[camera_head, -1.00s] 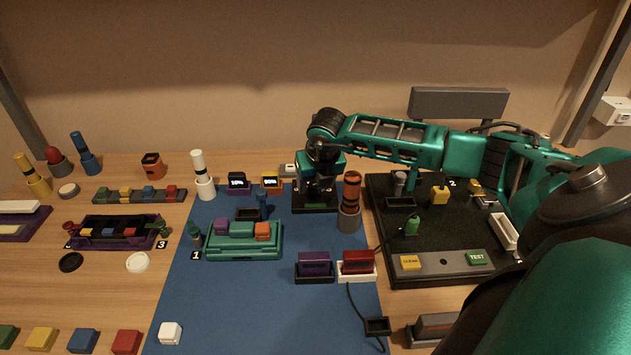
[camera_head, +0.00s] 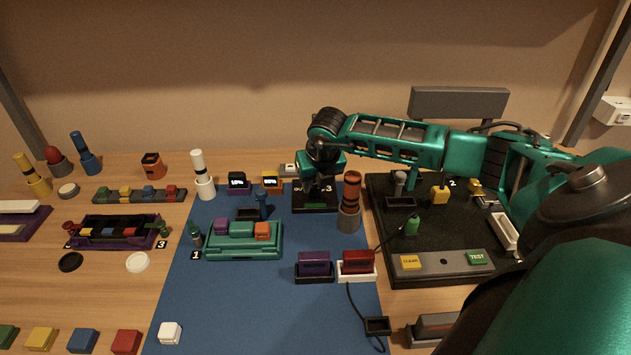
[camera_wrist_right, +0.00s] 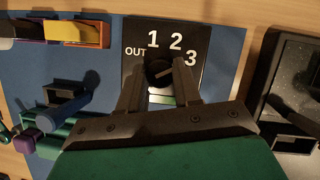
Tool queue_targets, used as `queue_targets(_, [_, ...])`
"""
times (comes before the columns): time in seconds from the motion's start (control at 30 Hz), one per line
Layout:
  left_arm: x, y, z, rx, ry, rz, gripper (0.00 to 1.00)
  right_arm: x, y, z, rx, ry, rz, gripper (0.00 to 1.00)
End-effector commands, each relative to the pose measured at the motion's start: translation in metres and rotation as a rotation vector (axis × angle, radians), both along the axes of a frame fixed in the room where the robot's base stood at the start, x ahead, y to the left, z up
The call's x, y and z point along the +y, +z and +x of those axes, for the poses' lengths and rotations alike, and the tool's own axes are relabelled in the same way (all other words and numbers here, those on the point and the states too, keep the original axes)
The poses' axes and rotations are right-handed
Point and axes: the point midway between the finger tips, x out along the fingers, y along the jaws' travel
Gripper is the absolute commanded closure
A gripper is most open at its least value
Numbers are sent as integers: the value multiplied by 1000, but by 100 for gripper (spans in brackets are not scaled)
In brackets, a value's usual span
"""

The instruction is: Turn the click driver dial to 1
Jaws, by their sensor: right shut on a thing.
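The click driver dial is a round black knob (camera_wrist_right: 158,72) on a dark square plate (camera_wrist_right: 140,40) marked OUT, 1, 2 and 3, seen in the right wrist view. A pale pointer line on the knob slants up to the right, roughly toward the 3. My right gripper (camera_wrist_right: 159,82) has one finger on each side of the knob and is shut on it. In the head view, the right gripper (camera_head: 316,186) reaches down over the plate (camera_head: 318,207); the knob is hidden there, but the 3 shows. My left gripper is not in view.
An orange-and-brown screwdriver (camera_head: 351,195) stands in a grey holder just right of the plate. A black board (camera_head: 440,235) with connectors lies further right. Orange (camera_head: 270,180) and purple (camera_head: 238,181) display boxes stand to the left. The blue mat's front is largely clear.

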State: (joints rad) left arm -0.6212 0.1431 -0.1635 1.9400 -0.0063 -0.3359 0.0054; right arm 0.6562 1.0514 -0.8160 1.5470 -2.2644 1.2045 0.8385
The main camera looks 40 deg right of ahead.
Motion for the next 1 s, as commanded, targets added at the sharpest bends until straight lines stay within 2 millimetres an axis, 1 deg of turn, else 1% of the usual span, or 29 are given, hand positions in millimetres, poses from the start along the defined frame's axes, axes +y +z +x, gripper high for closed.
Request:
queue_targets(0.17, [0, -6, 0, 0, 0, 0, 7, -1, -1, 0, -1, 61, -1, 98])
queue_targets(0.37, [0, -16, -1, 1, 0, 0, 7, -2, -2, 0, -2, 200, 0, 98])
queue_targets(0.6, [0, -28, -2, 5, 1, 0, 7, -4, -2, 0, -3, 421, 0, 98])
queue_targets(1.0, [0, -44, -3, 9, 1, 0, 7, -6, -1, 1, -3, 800, 2, 98])
